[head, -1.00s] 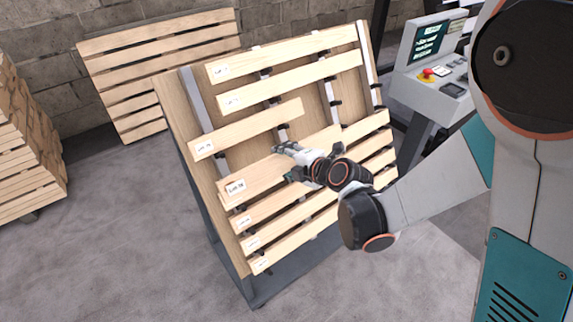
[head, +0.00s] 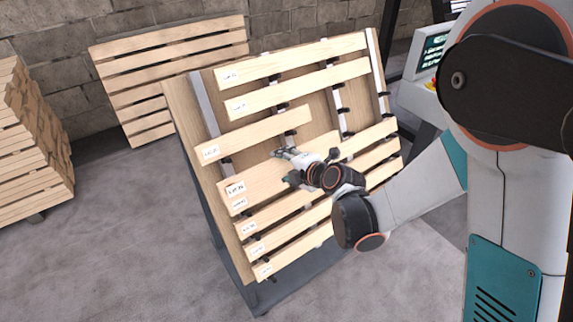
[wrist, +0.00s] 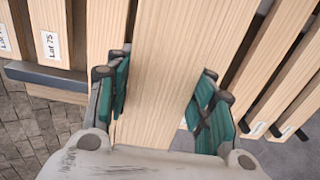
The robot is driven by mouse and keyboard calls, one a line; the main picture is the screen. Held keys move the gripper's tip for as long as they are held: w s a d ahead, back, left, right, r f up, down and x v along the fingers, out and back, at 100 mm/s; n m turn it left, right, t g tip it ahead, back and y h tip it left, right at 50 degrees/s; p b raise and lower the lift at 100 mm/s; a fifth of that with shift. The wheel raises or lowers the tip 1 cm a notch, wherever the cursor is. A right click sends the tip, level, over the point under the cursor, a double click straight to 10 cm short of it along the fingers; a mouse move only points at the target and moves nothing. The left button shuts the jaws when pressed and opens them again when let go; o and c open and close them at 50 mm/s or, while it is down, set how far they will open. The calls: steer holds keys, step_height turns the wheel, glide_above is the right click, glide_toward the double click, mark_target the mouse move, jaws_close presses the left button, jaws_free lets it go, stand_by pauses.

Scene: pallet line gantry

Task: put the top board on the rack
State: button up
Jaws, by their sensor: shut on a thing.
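The tilted rack (head: 205,105) carries several pale boards on dark pegs. My gripper (head: 284,153) is shut on a long board (head: 262,173) with a lot label at its left end. This board lies across the middle of the rack's face, in front of another labelled board just below it. In the wrist view the held board (wrist: 165,55) runs lengthwise between the teal fingers of my gripper (wrist: 163,98). Whether it touches the board behind is hard to tell.
A short board (head: 255,133) sits above the held one, with two longer boards higher up. More boards fill the lower rack. A slatted panel (head: 165,65) leans on the wall, a wood stack (head: 30,150) stands left, and a control console (head: 425,80) stands right.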

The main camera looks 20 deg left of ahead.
steer(key=shift+r, duration=0.1)
stand_by(0.3)
steer(key=shift+s+d+r+p, duration=0.1)
steer(key=shift+d+r+p, duration=0.05)
steer(key=shift+p, duration=0.4)
steer(key=shift+b+x, duration=0.55)
steer(key=shift+x, duration=5.75)
steer(key=shift+f, duration=0.3)
steer(key=shift+f, duration=0.1)
steer(key=o, duration=1.3)
